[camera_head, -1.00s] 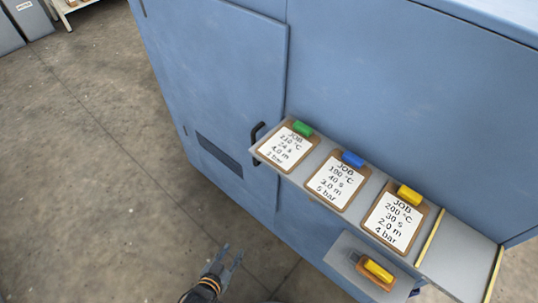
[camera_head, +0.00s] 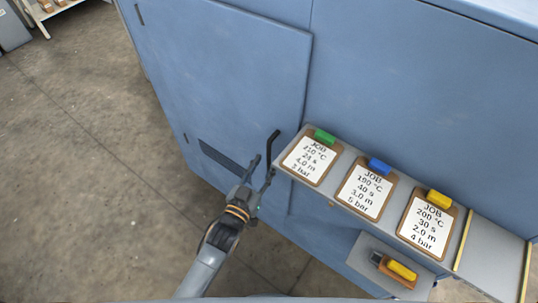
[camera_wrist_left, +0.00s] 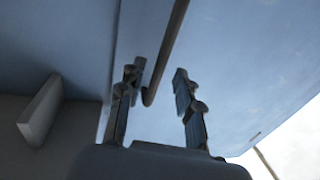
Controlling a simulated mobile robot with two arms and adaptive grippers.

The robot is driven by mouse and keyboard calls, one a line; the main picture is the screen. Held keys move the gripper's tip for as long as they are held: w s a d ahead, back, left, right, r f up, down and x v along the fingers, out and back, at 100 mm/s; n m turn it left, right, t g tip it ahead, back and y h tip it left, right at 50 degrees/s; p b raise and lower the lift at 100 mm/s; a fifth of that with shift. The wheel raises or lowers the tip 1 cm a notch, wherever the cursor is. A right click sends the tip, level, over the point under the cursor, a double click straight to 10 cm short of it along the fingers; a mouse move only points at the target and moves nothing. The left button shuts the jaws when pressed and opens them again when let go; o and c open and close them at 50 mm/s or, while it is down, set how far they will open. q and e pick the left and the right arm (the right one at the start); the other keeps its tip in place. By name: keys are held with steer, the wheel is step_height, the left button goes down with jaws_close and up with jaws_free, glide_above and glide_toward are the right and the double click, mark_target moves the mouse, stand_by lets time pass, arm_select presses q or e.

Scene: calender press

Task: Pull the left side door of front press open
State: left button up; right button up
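The left side door (camera_head: 225,75) of the blue press is a flat blue panel in the head view and looks shut. Its black bar handle (camera_head: 273,145) sits near the door's right edge, beside the shelf; its lower part is hidden by my gripper. My left gripper (camera_head: 263,169) is open at the lower part of the handle. In the left wrist view, the dark handle (camera_wrist_left: 168,50) comes down between the two spread fingers of the gripper (camera_wrist_left: 160,74), with gaps visible beside it. My right gripper is not in view.
A grey shelf (camera_head: 340,146) with job clipboards and green, blue and yellow clips juts out close right of the handle. A lower ledge (camera_head: 365,247) holds a yellow-handled tool (camera_head: 400,270). The concrete floor (camera_head: 80,170) at left is clear.

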mark_target(268, 159)
arm_select(q)
steer(key=shift+x, duration=1.95)
jaws_close()
